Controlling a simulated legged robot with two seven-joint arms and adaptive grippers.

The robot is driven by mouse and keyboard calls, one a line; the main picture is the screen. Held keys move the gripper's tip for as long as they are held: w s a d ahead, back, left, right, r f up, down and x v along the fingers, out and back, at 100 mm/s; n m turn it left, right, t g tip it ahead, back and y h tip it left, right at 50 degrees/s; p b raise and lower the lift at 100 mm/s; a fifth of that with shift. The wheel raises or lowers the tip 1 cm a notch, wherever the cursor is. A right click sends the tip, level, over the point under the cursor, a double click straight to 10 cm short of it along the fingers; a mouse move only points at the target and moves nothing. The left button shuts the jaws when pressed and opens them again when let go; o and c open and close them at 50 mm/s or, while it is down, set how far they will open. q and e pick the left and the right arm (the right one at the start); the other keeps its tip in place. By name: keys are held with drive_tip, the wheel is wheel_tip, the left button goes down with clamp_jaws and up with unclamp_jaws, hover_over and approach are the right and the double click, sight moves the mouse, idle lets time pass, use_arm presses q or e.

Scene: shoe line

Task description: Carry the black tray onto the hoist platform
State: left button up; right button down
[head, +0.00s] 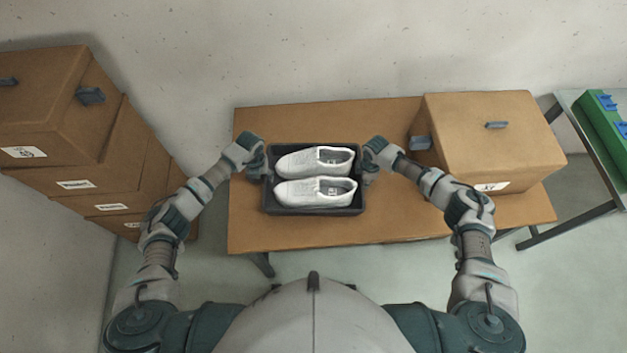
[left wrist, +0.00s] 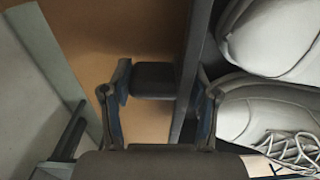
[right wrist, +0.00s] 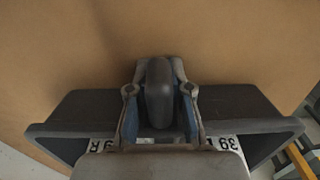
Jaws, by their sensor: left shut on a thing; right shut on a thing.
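The black tray (head: 313,211) holds two white shoes (head: 316,160) side by side, over the middle of the wooden table. I cannot tell whether it rests on the table or hangs just above it. My left gripper (head: 262,168) is at its left end, shut on a dark handle (left wrist: 153,80) beside the tray wall (left wrist: 190,70). My right gripper (head: 369,170) is at its right end, shut on the other handle (right wrist: 160,95). I cannot make out a hoist platform.
A closed brown box (head: 480,140) stands on the right of the table (head: 290,235), close to my right forearm. Stacked brown boxes (head: 60,110) stand at left. A grey-framed stand (head: 570,225) with a green object (head: 606,130) is at far right. A wall closes the back.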

use_arm(q)
drive_tip(key=shift+r, duration=0.15)
use_arm(e)
drive_tip(key=shift+w+r, duration=0.1)
drive_tip(key=shift+r, duration=0.1)
